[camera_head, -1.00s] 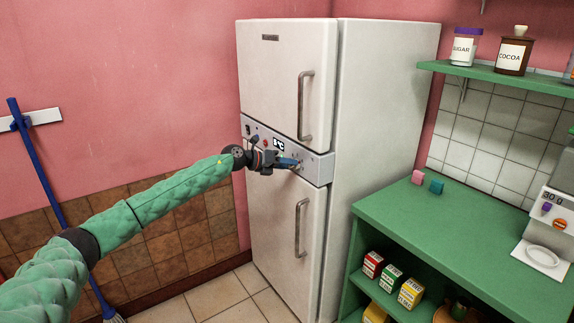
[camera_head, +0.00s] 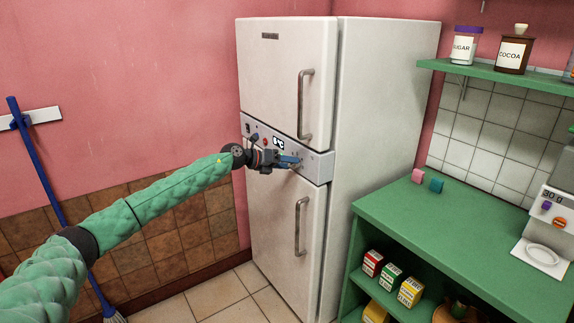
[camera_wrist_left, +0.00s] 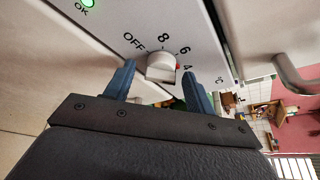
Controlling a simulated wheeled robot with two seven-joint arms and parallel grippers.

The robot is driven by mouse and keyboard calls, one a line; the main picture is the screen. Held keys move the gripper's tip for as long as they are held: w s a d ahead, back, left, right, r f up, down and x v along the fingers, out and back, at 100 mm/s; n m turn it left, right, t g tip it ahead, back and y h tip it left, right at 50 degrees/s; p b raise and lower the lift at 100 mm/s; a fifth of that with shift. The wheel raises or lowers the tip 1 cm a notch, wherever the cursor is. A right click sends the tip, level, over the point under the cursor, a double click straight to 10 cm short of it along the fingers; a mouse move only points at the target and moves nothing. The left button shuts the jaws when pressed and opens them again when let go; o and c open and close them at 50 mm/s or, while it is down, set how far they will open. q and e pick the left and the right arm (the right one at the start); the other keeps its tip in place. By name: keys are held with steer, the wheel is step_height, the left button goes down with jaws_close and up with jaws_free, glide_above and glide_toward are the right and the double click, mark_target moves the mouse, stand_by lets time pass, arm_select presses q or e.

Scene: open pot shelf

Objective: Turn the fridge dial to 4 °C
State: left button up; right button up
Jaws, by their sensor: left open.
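The white fridge (camera_head: 285,75) has a grey control panel (camera_head: 318,165) between its two doors. In the left wrist view the white dial (camera_wrist_left: 160,66) sits on this panel among the marks OFF, 8, 6, 4 and °C. A red mark on its rim faces the 6 and 4 side, near the 4. My left gripper (camera_head: 293,160) is at the panel. Its blue fingers are open, one on each side of the dial, with visible gaps in the left wrist view. The head view hides the dial behind the gripper. My right gripper is out of view.
Door handles (camera_head: 305,105) stick out above and below the panel. A green counter (camera_head: 450,230) stands to the right. A blue-handled broom (camera_head: 38,160) leans at left.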

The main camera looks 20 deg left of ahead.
arm_select(q)
steer(key=b+v, duration=0.1)
steer(key=v, duration=0.6)
steer(key=shift+s+a+b, duration=0.2)
steer(key=shift+a+b, duration=0.05)
steer(key=shift+b, duration=0.05)
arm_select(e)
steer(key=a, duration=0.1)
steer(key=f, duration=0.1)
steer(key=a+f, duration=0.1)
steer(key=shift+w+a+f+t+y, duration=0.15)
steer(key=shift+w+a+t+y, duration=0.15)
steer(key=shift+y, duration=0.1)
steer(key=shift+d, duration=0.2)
